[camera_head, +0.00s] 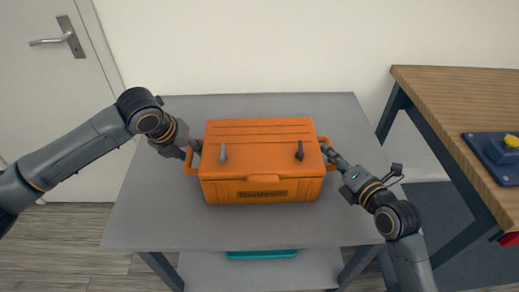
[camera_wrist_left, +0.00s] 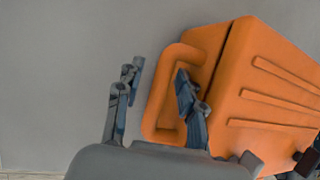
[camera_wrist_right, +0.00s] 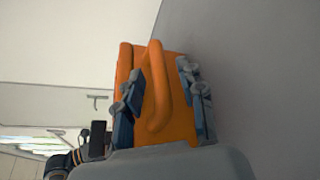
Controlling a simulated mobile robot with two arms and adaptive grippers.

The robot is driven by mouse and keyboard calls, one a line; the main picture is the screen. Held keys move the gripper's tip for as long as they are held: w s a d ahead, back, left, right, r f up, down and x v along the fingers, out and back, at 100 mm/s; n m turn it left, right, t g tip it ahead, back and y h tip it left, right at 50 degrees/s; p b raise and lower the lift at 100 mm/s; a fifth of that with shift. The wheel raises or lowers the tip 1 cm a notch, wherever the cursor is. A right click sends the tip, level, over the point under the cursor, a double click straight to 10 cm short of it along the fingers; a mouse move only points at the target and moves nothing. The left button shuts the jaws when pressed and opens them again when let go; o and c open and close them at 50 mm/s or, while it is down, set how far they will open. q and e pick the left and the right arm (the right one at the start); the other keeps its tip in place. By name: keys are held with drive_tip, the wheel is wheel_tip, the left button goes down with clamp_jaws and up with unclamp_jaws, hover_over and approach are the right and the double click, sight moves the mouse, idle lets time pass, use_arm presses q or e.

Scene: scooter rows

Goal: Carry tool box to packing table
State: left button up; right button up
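The orange tool box (camera_head: 262,187) stands upright on a grey table (camera_head: 150,222), lid closed, with a loop handle at each end. My left gripper (camera_head: 191,150) is at its left handle. In the left wrist view, the fingers (camera_wrist_left: 158,92) are apart, with the handle bar (camera_wrist_left: 157,105) between them and one finger in the loop. My right gripper (camera_head: 330,154) is at the right handle. In the right wrist view, its fingers (camera_wrist_right: 160,95) are apart on either side of the handle (camera_wrist_right: 158,75). Neither gripper is closed on its handle.
A wood-topped table (camera_head: 445,105) with dark legs stands at the right. A blue item with a yellow knob (camera_head: 493,152) lies on it. A teal item (camera_head: 262,254) is on the grey table's lower shelf. A door (camera_head: 50,90) is at the left, a wall behind.

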drive_tip(key=shift+s, duration=0.1)
use_arm(q)
drive_tip(key=v, duration=1.2)
use_arm(e)
drive_tip(key=v, duration=1.1)
drive_tip(key=shift+s, duration=0.4)
use_arm(q)
drive_tip(key=shift+d, duration=0.1)
use_arm(e)
drive_tip(key=shift+d+r, duration=0.1)
